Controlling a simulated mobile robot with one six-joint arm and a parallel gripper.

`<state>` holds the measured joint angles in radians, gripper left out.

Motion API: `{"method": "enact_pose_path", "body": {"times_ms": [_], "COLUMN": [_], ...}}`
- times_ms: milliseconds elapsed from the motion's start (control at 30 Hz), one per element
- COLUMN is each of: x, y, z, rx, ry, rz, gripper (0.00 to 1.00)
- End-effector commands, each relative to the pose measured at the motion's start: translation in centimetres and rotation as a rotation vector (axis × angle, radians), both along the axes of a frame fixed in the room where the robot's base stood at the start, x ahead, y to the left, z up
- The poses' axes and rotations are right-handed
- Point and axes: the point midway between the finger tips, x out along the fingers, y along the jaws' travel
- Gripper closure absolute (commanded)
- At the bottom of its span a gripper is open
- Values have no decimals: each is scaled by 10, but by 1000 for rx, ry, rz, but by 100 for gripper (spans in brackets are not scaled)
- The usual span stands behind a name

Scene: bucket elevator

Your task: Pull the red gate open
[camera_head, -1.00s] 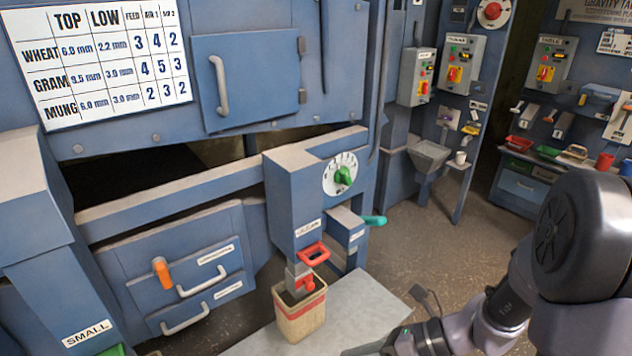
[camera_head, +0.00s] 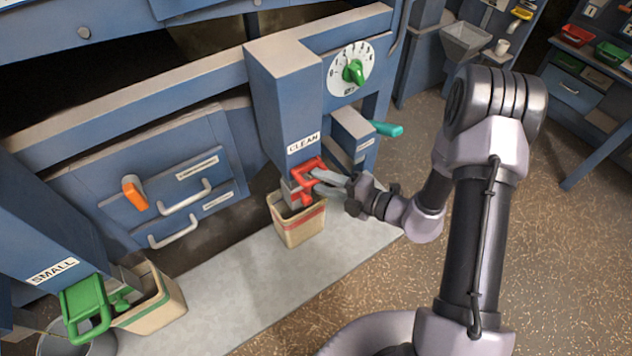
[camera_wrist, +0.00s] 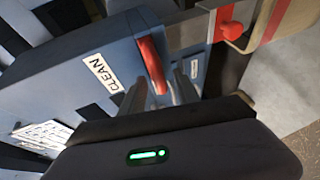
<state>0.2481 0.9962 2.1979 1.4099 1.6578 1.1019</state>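The red gate handle (camera_head: 306,168) sits at the foot of the blue chute labelled CLEAN (camera_head: 290,110), above a tan bin with a red band (camera_head: 299,229). In the wrist view the red handle (camera_wrist: 151,62) stands upright in front of my gripper. My gripper (camera_head: 322,181) has reached the handle from the right. In the wrist view my gripper's fingers (camera_wrist: 162,95) are apart, one on each side of the handle's near end. I cannot tell whether they touch it. A smaller red part (camera_wrist: 229,31) shows over the bin in the wrist view.
A green dial knob (camera_head: 354,71) is above. A green gate handle (camera_head: 86,306) and another bin (camera_head: 155,300) are at lower left. The floor at right is clear.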

Motion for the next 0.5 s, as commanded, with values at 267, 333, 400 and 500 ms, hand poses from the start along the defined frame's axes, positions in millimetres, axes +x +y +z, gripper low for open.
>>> {"method": "enact_pose_path", "body": {"times_ms": [267,333,400,500], "x": [13,14,14,13], "y": [20,21,21,20], "z": [-4,-4,-4,-4], "rx": [0,0,-1,0], "ry": [-1,-1,-1,-1], "rz": [1,1,0,1], "gripper": [62,62,62,66]}}
